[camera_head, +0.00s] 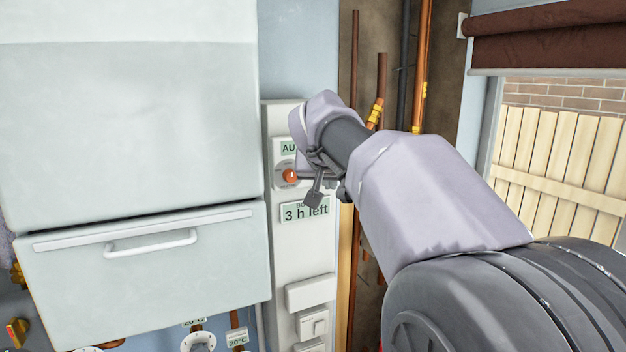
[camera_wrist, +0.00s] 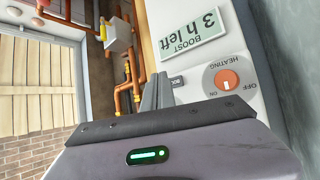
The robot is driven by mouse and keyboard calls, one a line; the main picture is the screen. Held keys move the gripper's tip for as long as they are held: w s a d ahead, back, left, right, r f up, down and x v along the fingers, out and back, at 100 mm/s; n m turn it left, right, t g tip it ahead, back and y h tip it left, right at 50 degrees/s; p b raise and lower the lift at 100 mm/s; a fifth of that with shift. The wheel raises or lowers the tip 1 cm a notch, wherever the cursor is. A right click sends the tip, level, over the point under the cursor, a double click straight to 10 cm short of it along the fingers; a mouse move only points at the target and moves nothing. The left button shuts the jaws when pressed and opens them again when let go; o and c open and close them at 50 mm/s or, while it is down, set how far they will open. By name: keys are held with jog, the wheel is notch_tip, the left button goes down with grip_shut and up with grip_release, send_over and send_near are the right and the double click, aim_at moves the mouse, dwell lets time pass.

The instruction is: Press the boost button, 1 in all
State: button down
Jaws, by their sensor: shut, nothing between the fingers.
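A pale control panel (camera_head: 300,250) stands upright on the wall. It has an orange heating dial (camera_head: 290,175), also in the wrist view (camera_wrist: 228,79), where it is upside down with OFF and ON marks. A display reading "BOOST 3 h left" (camera_head: 306,212) also shows in the wrist view (camera_wrist: 193,38). My gripper (camera_head: 308,178) is shut and empty close in front of the panel; its fingers (camera_wrist: 158,85) show in the wrist view beside a small, partly covered label starting "BOO" (camera_wrist: 177,82). The boost button itself is hidden behind the fingers. Contact cannot be told.
A large white cabinet (camera_head: 130,110) with a handled drawer (camera_head: 150,250) stands left of the panel. Copper pipes (camera_head: 422,70) run behind my arm. White switches (camera_head: 312,322) sit lower on the panel. A window with a wooden fence (camera_head: 560,150) is at right.

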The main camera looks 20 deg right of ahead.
jog(key=shift+w, duration=0.45)
jog(key=shift+w+p, duration=0.3)
jog(key=shift+w, duration=0.05)
dwell(0.7)
jog(key=shift+s, duration=0.2)
jog(key=shift+s+b, duration=0.5)
jog(key=shift+s, duration=0.1)
